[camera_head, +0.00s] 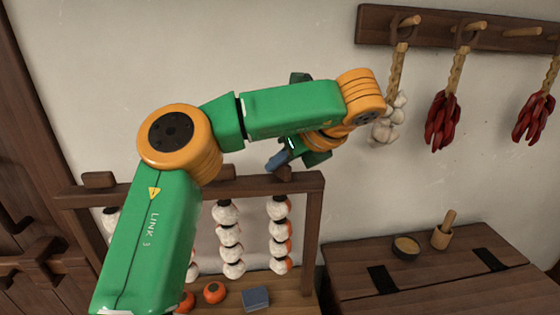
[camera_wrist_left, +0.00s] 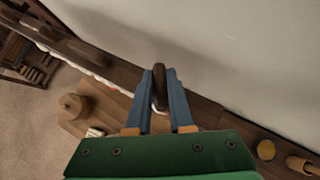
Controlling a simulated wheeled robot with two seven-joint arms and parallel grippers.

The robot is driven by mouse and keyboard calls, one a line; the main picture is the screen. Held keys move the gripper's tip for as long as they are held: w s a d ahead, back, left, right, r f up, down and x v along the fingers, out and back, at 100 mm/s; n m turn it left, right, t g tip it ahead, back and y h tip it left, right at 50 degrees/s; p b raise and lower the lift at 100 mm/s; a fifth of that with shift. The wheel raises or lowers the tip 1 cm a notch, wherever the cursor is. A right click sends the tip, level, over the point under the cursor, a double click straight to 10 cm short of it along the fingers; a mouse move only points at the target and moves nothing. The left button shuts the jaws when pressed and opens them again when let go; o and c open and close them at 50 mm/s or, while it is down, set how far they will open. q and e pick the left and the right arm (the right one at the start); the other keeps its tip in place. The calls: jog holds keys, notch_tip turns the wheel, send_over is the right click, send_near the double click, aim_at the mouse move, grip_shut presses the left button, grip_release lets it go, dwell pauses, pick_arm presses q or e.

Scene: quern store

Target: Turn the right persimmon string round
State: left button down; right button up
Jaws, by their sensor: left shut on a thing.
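The right persimmon string (camera_head: 280,238) hangs at the right end of a dark wooden rack (camera_head: 309,235). Its fruits are white on the left and orange along the right side. A dark wooden knob (camera_head: 285,173) sits on the rack's top rail above this string. My left gripper (camera_head: 278,162) comes down to it from above. In the left wrist view, the blue fingers of my left gripper (camera_wrist_left: 161,80) are shut on the brown knob (camera_wrist_left: 160,92). Another persimmon string (camera_head: 229,238), mostly white, hangs to the left. My left arm hides part of the rack and other strings. My right gripper is out of view.
Loose orange persimmons (camera_head: 214,292) and a blue block (camera_head: 255,298) lie below the strings. A chest (camera_head: 440,280) with a bowl (camera_head: 405,247) and a mortar (camera_head: 441,238) stands right. Garlic (camera_head: 388,120) and red chillies (camera_head: 442,122) hang from a peg rail (camera_head: 430,28).

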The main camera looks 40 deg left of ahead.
pick_arm(q)
jog(key=shift+n+g, duration=1.5)
jog(key=shift+n, duration=0.4)
jog(key=shift+f, duration=0.15)
jog(key=c, duration=0.8)
grip_release()
